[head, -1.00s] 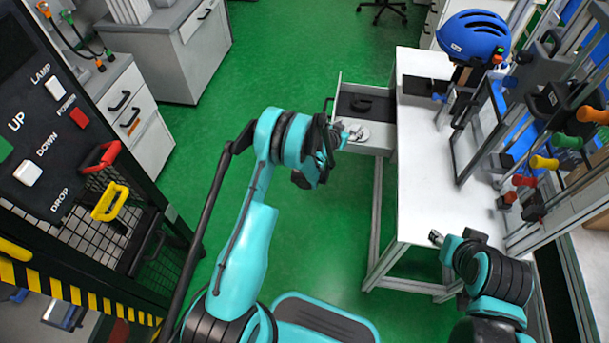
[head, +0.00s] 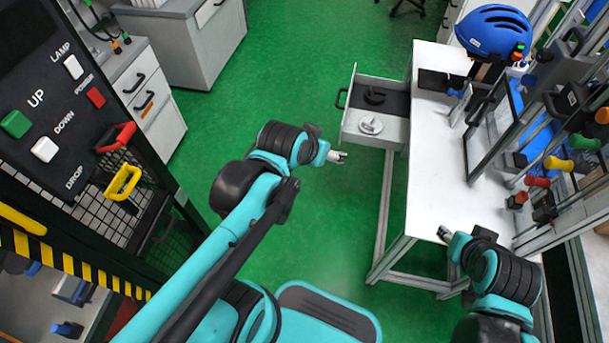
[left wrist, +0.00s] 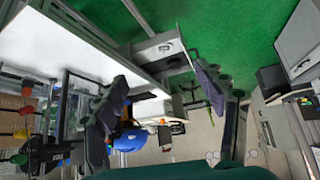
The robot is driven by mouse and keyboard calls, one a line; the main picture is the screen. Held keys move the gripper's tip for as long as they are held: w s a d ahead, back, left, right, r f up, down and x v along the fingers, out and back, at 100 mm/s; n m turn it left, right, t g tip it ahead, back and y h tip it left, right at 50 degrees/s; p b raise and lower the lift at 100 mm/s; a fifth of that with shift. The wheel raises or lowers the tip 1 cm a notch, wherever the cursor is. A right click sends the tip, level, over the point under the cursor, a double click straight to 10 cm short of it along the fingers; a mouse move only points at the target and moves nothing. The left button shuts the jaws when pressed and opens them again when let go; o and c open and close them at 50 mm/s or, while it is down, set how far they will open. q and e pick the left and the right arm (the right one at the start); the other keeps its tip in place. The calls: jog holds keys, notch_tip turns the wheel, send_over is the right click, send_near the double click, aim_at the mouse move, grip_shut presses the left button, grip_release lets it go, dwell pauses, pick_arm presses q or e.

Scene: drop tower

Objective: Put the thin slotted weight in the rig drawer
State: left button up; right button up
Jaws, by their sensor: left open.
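The thin slotted weight (head: 370,125), a flat silver disc with a raised middle, lies in the open rig drawer (head: 357,137), on its pale floor. The drawer with the disc (left wrist: 164,48) also shows in the left wrist view. My left gripper (head: 338,157) is open and empty, outside the drawer, to the lower left of it and apart from the disc. In the left wrist view its two dark fingers stand wide apart with nothing between them. My right gripper (head: 443,235) is by the white table's left edge; its jaws are too small to read.
A black round item (head: 374,96) lies in the dark rear part of the drawer. The white table (head: 436,190) holds a blue helmet (head: 495,31) and a rig with coloured handles. A control panel (head: 60,100) stands at the left. Green floor between is clear.

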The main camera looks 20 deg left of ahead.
pick_arm(q)
jog(key=s+a+f, duration=0.1)
jog(key=s+f, duration=0.1)
jog(key=s, duration=0.5)
jog(key=shift+s+f+g+y, duration=0.2)
jog(key=shift+s+g+y, duration=0.1)
jog(key=shift+g, duration=0.1)
dwell(0.6)
